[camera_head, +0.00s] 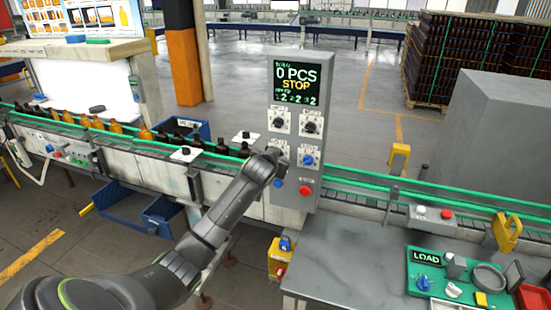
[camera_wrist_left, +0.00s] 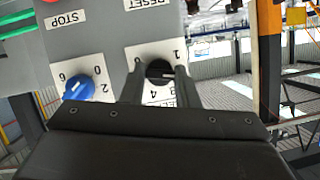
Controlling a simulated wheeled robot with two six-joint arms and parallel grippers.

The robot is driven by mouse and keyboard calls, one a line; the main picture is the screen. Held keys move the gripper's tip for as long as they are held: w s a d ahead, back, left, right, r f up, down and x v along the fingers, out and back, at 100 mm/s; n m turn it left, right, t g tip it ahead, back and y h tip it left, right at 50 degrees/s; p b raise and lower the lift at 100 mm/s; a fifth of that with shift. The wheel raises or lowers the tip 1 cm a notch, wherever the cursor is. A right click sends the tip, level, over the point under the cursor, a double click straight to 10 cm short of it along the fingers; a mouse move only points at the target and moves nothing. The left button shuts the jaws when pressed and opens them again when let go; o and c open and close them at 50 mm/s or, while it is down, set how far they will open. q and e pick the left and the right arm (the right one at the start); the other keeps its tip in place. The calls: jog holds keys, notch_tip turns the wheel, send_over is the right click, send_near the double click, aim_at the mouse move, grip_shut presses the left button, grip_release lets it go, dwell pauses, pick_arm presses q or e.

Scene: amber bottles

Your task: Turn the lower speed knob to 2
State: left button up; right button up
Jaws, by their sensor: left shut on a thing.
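The grey control panel (camera_head: 296,140) stands upright beside the conveyor, its screen (camera_head: 295,85) reading "0 PCS STOP". It has two rows of knobs. My left gripper (camera_head: 274,154) is at the lower-left knob and hides most of it in the head view. In the left wrist view, which is turned upside down, this black knob (camera_wrist_left: 159,72) sits between the two fingers of my left gripper (camera_wrist_left: 160,84), which is shut on it. Its plate shows a 1 and a 4; its exact pointing is unclear. A blue knob (camera_head: 308,160) is beside it, also in the wrist view (camera_wrist_left: 78,88). My right gripper is out of view.
Two black knobs (camera_head: 311,126) are above. A blue button (camera_head: 277,183) and a red button (camera_head: 305,190) are below. The conveyor (camera_head: 150,160) with amber bottles (camera_head: 97,123) runs behind my left arm. A grey table (camera_head: 370,265) is at the lower right.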

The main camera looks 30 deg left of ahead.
pick_arm(q)
jog(key=shift+f, duration=0.2)
jog(key=o, duration=1)
jog(key=shift+r, duration=0.1)
jog(key=shift+c, duration=0.2)
jog(key=b+v, duration=0.4)
jog(key=v, duration=1.3)
jog(key=shift+s+b, duration=0.25)
jog(key=shift+b, duration=0.1)
